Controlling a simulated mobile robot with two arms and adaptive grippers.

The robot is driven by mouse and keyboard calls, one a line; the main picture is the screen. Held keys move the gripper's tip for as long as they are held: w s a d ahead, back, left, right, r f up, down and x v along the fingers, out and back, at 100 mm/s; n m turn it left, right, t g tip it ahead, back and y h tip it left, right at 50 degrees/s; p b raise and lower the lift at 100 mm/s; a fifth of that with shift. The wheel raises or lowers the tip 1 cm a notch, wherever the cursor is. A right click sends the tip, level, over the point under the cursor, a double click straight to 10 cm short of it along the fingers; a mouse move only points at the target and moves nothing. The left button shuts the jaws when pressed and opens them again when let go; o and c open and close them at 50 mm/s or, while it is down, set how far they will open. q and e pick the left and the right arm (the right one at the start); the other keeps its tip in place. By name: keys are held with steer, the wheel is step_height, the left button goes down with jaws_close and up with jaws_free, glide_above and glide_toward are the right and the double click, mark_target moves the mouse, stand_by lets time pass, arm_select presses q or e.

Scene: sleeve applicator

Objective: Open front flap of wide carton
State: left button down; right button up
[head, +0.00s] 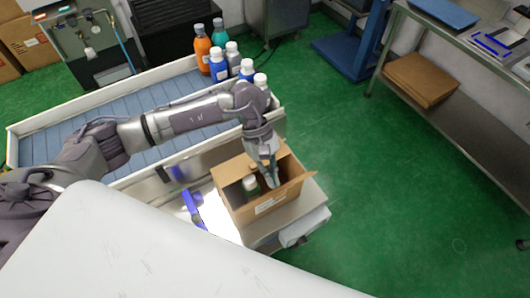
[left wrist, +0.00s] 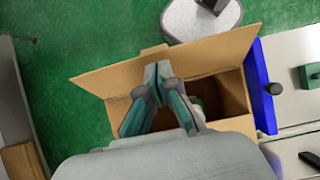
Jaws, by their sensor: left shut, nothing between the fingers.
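The open-topped brown carton (head: 258,200) stands on a small metal table below the end of my left arm. A bottle with a pale cap (head: 250,184) stands inside it. One flap (head: 290,193) stands out on the carton's right side in the head view. In the left wrist view a wide flap (left wrist: 215,52) rises behind the fingers. My left gripper (head: 274,182) is shut and empty, its tips down at the carton's opening; it also shows in the left wrist view (left wrist: 157,72). Whether the fingertips touch the flap I cannot tell. My right gripper is out of view.
A conveyor (head: 90,118) with several bottles (head: 218,65) at its right end lies behind the carton. A blue guide (head: 191,208) stands left of the carton. A steel shelf (head: 450,115) stands at right. Green floor between is clear.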

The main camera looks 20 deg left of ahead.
mark_target(281, 197)
arm_select(q)
steer(key=shift+s+d+f, duration=0.3)
steer(key=shift+s+d, duration=0.15)
steer(key=shift+d, duration=0.05)
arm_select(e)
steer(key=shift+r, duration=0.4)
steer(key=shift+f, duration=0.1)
arm_select(q)
steer(key=shift+s+d+f+t+y+b, duration=0.3)
steer(key=shift+d+t+y+b, duration=0.15)
steer(key=shift+b, duration=0.2)
steer(key=b, duration=0.2)
steer(key=s+d+f+t+y+b, duration=0.1)
steer(key=b, duration=0.1)
steer(key=shift+s+d+f+y, duration=0.1)
steer(key=shift+d+y, duration=0.15)
steer(key=shift+d, duration=0.05)
steer(key=shift+s+d+f+b, duration=0.1)
steer(key=shift+s+d+b, duration=0.2)
steer(key=shift+b, duration=1)
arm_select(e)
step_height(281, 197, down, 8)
arm_select(q)
steer(key=shift+w+a, duration=0.1)
